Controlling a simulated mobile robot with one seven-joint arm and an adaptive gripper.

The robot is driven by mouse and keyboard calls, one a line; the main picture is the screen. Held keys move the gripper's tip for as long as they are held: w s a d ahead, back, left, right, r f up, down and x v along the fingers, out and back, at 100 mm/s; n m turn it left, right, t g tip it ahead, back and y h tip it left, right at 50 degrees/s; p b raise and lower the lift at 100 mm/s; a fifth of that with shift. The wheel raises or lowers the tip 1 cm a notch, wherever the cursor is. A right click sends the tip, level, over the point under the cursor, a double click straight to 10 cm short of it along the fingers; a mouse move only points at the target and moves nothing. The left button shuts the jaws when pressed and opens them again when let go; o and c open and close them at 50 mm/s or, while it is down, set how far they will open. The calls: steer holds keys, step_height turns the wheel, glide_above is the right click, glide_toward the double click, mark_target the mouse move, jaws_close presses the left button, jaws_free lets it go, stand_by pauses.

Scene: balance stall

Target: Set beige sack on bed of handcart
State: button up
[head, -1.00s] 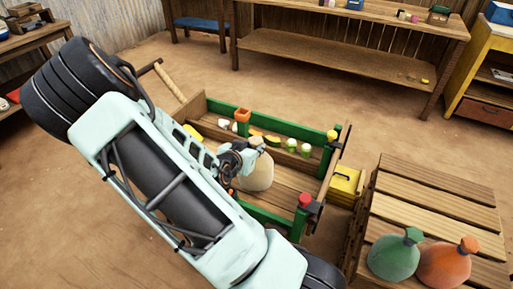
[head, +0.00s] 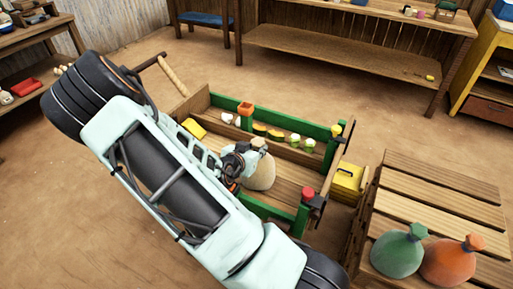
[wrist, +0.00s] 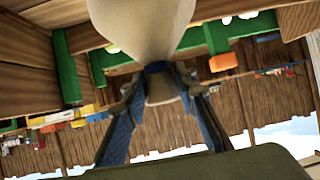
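The beige sack (head: 263,172) shows in the head view within the outline of the handcart, over its wooden bed (head: 290,177). I cannot tell whether its base touches the bed. The handcart has green rails (head: 290,124) and orange, yellow and red post caps. My gripper (head: 245,158) is at the sack's neck, partly hidden by my arm. In the wrist view, my gripper's fingers (wrist: 163,85) are closed around the narrow neck, and the sack's pale body (wrist: 145,25) fills the top middle.
Small yellow, white and green items (head: 275,134) lie along the cart's far side. A slatted wooden platform (head: 440,185) at right holds a green sack (head: 399,251) and an orange sack (head: 452,262). A yellow box (head: 347,180) is beside the cart. Floor behind the cart is open.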

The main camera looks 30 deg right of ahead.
steer(key=o, duration=0.4)
steer(key=shift+r, duration=0.1)
steer(key=shift+r, duration=0.15)
steer(key=p+v, duration=0.2)
steer(key=v, duration=1)
steer(key=shift+s+p, duration=0.1)
steer(key=shift+p, duration=0.25)
